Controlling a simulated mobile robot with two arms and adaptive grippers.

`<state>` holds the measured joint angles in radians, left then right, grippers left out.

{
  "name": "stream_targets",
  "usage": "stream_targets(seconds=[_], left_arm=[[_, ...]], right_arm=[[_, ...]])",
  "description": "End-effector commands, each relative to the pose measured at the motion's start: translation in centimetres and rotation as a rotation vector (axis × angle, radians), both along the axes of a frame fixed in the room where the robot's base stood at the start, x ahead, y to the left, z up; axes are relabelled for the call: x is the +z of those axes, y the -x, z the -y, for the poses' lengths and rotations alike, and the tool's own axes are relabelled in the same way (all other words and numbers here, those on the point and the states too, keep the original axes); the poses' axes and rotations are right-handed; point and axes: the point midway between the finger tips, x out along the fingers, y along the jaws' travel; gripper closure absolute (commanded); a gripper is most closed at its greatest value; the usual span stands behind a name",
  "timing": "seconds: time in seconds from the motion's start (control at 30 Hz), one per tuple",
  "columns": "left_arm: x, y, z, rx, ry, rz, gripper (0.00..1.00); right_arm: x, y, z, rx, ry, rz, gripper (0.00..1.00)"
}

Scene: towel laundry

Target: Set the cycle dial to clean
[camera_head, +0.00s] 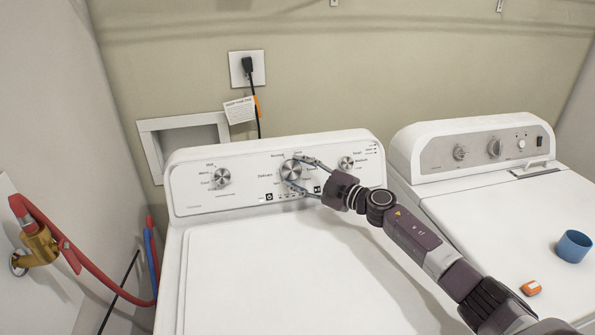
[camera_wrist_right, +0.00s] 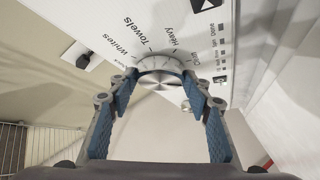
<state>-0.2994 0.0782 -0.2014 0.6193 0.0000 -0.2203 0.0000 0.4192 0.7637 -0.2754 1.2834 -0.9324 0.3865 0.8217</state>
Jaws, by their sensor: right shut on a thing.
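The cycle dial (camera_head: 290,169) is the large silver middle knob on the white washer's (camera_head: 270,262) control panel. My right gripper (camera_head: 297,172) reaches it from the right, with one finger above and one below. In the right wrist view the dial (camera_wrist_right: 161,80) sits between the fingertips of my right gripper (camera_wrist_right: 162,86), which are shut on its rim. Printed words around it there include Whites, Towels and Heavy. I cannot tell which word the dial points at. My left gripper is not in view.
A smaller left knob (camera_head: 222,177) and right knob (camera_head: 346,163) flank the dial. A second white machine (camera_head: 470,205) stands on the right, with a blue cup (camera_head: 573,246) and an orange item (camera_head: 531,288) on top. Red hoses (camera_head: 75,255) run at left.

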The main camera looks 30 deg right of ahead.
Motion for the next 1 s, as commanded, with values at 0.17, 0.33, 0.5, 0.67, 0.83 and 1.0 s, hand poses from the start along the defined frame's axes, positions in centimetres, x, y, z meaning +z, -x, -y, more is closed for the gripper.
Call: stream_targets(seconds=[0.17,0.33,0.5,0.67,0.83,1.0], left_arm=[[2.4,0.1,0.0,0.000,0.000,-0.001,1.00],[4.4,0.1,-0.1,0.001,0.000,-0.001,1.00],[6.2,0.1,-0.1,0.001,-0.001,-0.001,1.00],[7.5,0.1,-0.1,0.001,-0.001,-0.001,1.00],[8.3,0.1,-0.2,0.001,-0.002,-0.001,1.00],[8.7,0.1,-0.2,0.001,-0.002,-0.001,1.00]], right_arm=[[0.9,-0.1,0.2,0.051,0.106,-0.029,0.79],[1.1,-0.2,0.3,0.111,0.227,-0.060,0.79],[1.3,-0.3,0.4,0.169,0.341,-0.089,0.79],[1.3,-0.3,0.3,0.214,0.428,-0.112,0.79],[1.1,-0.3,0.3,0.248,0.494,-0.129,0.79],[1.0,-0.4,0.3,0.266,0.530,-0.139,0.79]])
